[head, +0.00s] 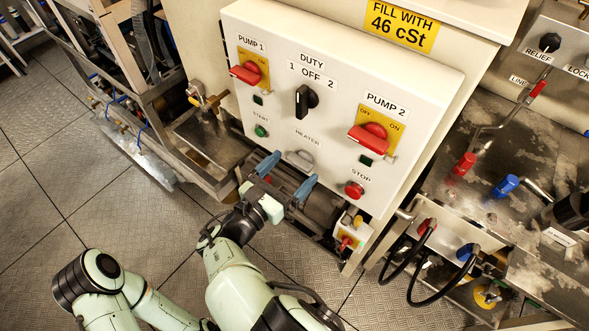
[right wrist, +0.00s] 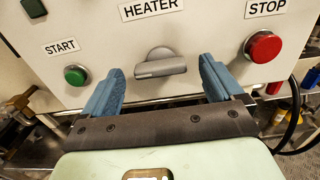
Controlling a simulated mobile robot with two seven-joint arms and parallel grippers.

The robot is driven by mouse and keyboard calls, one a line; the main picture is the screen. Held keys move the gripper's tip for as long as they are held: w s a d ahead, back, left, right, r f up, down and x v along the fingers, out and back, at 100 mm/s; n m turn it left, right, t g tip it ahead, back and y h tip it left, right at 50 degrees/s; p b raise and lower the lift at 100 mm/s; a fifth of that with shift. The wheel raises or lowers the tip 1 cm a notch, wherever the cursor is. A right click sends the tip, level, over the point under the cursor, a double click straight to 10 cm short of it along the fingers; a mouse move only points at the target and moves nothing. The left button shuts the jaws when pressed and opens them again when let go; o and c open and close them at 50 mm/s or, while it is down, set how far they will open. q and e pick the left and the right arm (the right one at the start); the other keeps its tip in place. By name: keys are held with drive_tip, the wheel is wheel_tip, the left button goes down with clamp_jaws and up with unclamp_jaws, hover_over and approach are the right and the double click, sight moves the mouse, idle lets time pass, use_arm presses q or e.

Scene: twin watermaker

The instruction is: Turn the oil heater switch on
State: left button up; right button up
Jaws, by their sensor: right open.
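The heater switch (head: 300,159) is a grey rotary knob under the HEATER label on the white control panel (head: 330,90). In the right wrist view the knob (right wrist: 160,63) shows a bar handle lying nearly level, its right end slightly higher. My right gripper (head: 287,175) is open just below and in front of the knob. In the right wrist view its blue fingers (right wrist: 162,82) stand left and right of the knob with clear gaps. I see no contact. My left gripper is not in view.
A green START button (right wrist: 75,75) is left of the knob and a red STOP button (right wrist: 262,46) is right of it. Above are the black duty selector (head: 305,99), the red PUMP 1 handle (head: 246,73) and the red PUMP 2 handle (head: 369,138). Pipework lies below the panel.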

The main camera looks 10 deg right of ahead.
sight(300, 163)
drive_tip(key=shift+b+x, duration=0.3)
drive_tip(key=shift+x, duration=0.75)
drive_tip(key=c, duration=1.1)
drive_tip(key=shift+o, duration=0.2)
